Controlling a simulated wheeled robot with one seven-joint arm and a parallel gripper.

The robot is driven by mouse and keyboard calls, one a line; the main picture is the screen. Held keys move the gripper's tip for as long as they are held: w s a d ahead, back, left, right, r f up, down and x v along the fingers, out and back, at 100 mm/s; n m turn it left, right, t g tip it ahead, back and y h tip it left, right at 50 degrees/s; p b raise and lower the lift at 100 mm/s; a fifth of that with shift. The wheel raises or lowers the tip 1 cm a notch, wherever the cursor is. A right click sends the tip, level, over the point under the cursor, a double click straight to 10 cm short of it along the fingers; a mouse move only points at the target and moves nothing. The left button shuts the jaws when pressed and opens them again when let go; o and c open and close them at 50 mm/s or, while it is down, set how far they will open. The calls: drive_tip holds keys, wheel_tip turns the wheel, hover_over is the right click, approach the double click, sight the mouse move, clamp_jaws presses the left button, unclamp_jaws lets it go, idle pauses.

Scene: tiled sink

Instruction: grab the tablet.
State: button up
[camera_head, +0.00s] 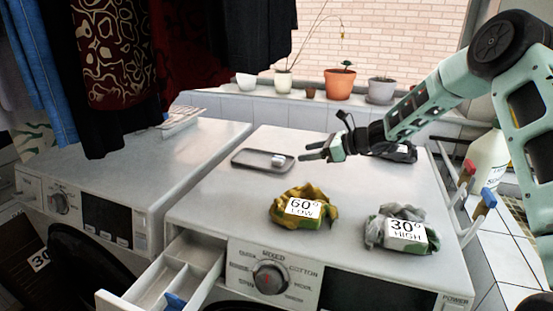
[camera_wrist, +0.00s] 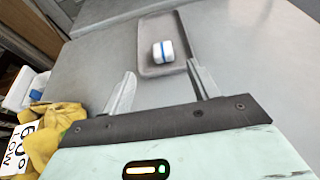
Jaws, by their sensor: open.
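The tablet (camera_wrist: 163,51) is a small white block with a blue stripe. It lies on a shallow grey tray (camera_wrist: 152,24) on top of the right washing machine. In the head view the tablet (camera_head: 278,160) sits at the right end of the tray (camera_head: 250,160). My gripper (camera_head: 306,153) is just right of the tray, above the machine top, fingers pointing left. In the wrist view my gripper (camera_wrist: 160,85) has its fingers spread apart with nothing between them. The tablet is ahead of the fingertips, roughly between their lines.
A yellow cloth (camera_head: 313,213) labelled 60° LOW and a grey cloth (camera_head: 400,236) labelled 30° HIGH lie toward the machine's front. A dark bundle (camera_head: 398,152) lies behind my wrist. The detergent drawer (camera_head: 180,272) is open. Pots (camera_head: 340,84) line the back ledge.

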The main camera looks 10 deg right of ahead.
sight(278, 164)
drive_tip(key=p+x, duration=0.1)
drive_tip(key=x, duration=0.5)
drive_tip(key=shift+w+a+f+p, duration=0.15)
drive_tip(key=shift+w+a+p, duration=0.1)
drive_tip(key=shift+p, duration=0.15)
drive_tip(key=p+x, duration=0.2)
drive_tip(key=x, duration=0.2)
drive_tip(key=shift+w+a+f, duration=0.15)
drive_tip(key=shift+w+f, duration=0.15)
drive_tip(key=c, duration=1.1)
